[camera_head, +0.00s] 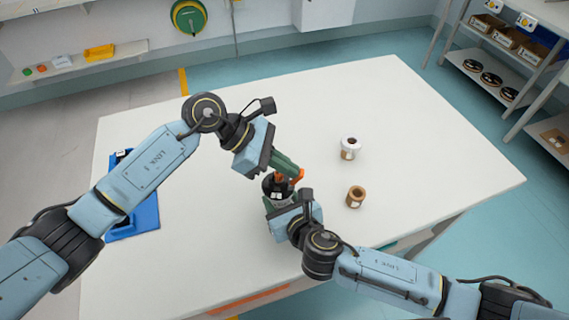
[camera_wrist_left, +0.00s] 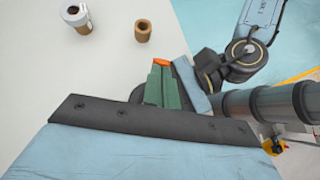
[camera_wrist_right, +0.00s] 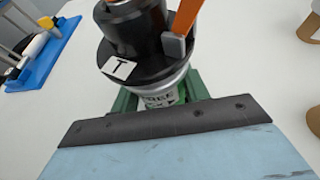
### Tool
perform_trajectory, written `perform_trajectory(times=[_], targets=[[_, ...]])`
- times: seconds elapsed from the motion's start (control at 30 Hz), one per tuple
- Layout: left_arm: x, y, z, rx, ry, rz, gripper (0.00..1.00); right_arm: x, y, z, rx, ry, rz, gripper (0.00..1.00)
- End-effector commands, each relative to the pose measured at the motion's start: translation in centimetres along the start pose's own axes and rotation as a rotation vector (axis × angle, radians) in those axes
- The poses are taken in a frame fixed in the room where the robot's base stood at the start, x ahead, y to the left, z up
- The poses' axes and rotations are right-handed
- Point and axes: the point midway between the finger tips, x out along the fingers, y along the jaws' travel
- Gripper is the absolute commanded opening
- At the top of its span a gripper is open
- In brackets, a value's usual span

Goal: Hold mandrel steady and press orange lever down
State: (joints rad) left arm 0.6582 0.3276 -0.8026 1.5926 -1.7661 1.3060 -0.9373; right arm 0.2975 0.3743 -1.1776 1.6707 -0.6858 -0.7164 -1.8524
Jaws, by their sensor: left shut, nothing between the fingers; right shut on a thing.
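A white roll (camera_head: 350,146) and a brown roll (camera_head: 355,197) stand on the table to the right of the mandrel. A blue tray (camera_head: 143,218) with tools lies at the table's left edge. The table's far and right parts are clear. Shelves stand at the far right.

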Motion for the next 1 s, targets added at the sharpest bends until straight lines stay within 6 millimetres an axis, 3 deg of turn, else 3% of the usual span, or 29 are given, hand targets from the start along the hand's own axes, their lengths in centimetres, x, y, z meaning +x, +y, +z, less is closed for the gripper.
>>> perform_trajectory(times=[0.47, 1.0], targets=[[0.4, 0.1, 0.7, 0.004, 0.124, 0.001, 0.00, 0.0, 0.0, 0.0, 0.000, 0.000, 0.000, 0.16], [2.6, 0.0, 2.1, 0.002, 0.532, 0.002, 0.00, 0.0, 0.0, 0.0, 0.000, 0.000, 0.000, 0.16]])
